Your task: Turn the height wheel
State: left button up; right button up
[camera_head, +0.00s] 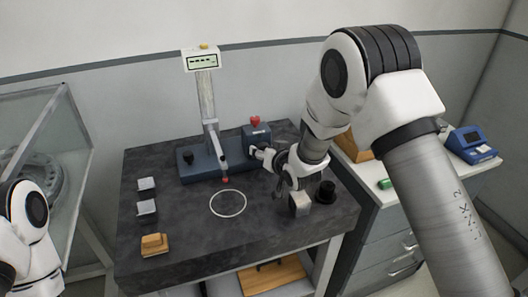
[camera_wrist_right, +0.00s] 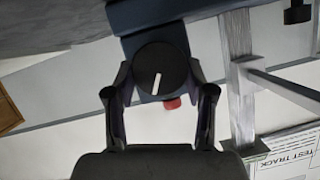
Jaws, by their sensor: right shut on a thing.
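The height wheel, a round black knob (camera_wrist_right: 160,70) with a white line, faces the right wrist camera. The line is slightly tilted from upright. My right gripper (camera_wrist_right: 159,78) is shut on the knob, with one finger on each side. In the head view the right gripper (camera_head: 260,153) is at the right end of the device's blue-grey base (camera_head: 203,163), and the knob is not clearly visible there. A tall grey column (camera_head: 207,96) with a small display (camera_head: 201,61) rises from the base. My left gripper is not in view; only part of that arm shows at lower left.
A white ring (camera_head: 228,203) is on the dark stone tabletop (camera_head: 185,220). Small grey blocks (camera_head: 147,207) and a tan block (camera_head: 154,244) are on its left. A pale block (camera_head: 299,203) and a black cylinder (camera_head: 326,191) are near the right edge.

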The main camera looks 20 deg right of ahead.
jog(key=m+y, duration=0.1)
jog(key=m, duration=0.1)
jog(key=shift+d+f+m+y, duration=0.1)
jog(key=shift+d+m+y, duration=0.1)
jog(key=shift+m+y, duration=0.15)
jog(key=shift+d+f+m+t+y+b, duration=0.1)
jog(key=shift+m+t+y+b, duration=0.25)
jog(key=shift+m+y, duration=0.45)
jog(key=m, duration=0.1)
jog(key=m+y+b, duration=0.1)
jog(key=m, duration=0.1)
jog(key=shift+f+t, duration=0.2)
jog(key=shift+t, duration=0.15)
jog(key=shift+d+m+t+y+b, duration=0.1)
jog(key=shift+m+t+y+b, duration=0.45)
jog(key=shift+m, duration=0.8)
jog(key=o, duration=1.2)
jog(key=shift+w, duration=0.1)
jog(key=shift+c, duration=0.2)
